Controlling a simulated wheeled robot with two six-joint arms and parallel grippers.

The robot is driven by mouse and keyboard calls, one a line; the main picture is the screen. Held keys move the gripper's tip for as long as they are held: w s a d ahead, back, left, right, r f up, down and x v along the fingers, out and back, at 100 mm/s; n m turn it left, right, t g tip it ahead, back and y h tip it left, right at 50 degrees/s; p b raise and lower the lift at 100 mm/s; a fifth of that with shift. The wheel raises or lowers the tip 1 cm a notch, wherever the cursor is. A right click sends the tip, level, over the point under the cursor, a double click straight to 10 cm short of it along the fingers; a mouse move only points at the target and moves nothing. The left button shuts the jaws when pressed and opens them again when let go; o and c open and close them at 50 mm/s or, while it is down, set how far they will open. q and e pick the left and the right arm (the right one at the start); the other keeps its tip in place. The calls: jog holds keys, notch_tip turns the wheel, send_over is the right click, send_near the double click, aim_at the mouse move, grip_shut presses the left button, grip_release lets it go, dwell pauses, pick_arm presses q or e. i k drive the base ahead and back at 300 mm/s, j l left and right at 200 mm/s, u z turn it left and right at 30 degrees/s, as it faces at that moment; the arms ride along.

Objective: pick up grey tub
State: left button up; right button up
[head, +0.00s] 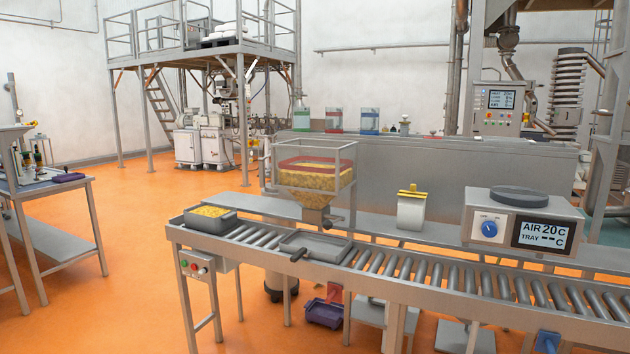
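A grey tub (213,227) with yellow pellets in it sits at the left end of the roller conveyor. A second grey, shallow tub or tray (318,247) lies on the rollers below the hopper, with a dark handle-like piece at its front left. It looks empty. I cannot tell which of the two the task calls the grey tub. Neither of my grippers is in view.
The roller conveyor (440,277) runs across the front. A pellet hopper (314,180) stands behind it, with a white container (411,212) and a display box (522,222) to the right. A purple bin (325,313) is below. Orange floor is open at left.

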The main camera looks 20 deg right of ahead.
aim_at(214, 219)
jog(key=i+j+u, duration=0.1)
jog(key=i+u, duration=0.2)
jog(key=i, duration=0.7)
jog(key=i+l+u, duration=0.15)
jog(key=i+u, duration=0.15)
jog(key=i, duration=0.7)
jog(key=i+l+u, duration=0.1)
jog(key=i+u, duration=0.25)
jog(key=i, duration=1.35)
jog(key=i+z, duration=0.25)
jog(key=z, duration=0.15)
jog(key=i+j+z, duration=0.15)
jog(key=z, duration=0.2)
jog(key=i+j+z, duration=0.2)
jog(key=z, duration=0.2)
jog(key=i+j+z, duration=0.35)
jog(key=k+l, duration=0.1)
